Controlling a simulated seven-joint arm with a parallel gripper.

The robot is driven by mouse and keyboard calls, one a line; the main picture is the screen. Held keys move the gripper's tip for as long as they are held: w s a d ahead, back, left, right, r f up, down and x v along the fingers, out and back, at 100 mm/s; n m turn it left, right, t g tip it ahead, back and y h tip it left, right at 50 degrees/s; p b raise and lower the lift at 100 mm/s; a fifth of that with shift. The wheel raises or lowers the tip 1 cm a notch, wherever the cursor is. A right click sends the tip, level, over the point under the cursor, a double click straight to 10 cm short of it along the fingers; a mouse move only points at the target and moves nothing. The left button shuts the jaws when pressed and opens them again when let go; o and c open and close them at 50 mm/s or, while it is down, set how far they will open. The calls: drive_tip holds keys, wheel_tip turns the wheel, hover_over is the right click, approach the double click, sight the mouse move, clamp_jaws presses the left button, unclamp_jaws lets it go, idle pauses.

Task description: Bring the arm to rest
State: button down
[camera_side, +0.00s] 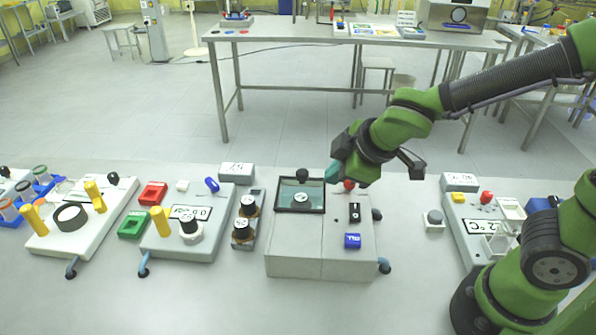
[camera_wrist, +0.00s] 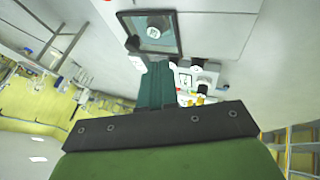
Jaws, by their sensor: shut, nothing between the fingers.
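My green arm reaches in from the right in the side view, and its gripper (camera_side: 333,172) is shut and empty. The teal fingers hang just above and behind the grey box device (camera_side: 292,239), near its dark-framed window (camera_side: 318,195). I cannot tell whether they touch it. In the wrist view the shut teal fingers (camera_wrist: 156,68) point toward the same framed window (camera_wrist: 170,40), which has a black knob on its edge.
Left of the grey box are two black-capped vials in a holder (camera_side: 242,232), a device with a yellow handle (camera_side: 200,245), and green (camera_side: 133,225) and red (camera_side: 152,193) blocks. A white device (camera_side: 460,225) stands at the right.

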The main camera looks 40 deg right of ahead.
drive_tip(key=s+d+r+m+y, duration=0.1)
drive_tip(key=s+d+r+m, duration=0.6)
drive_tip(key=s+m, duration=0.3)
drive_tip(key=m, duration=0.3)
drive_tip(key=shift+s+y, duration=0.15)
drive_tip(key=shift+y, duration=0.25)
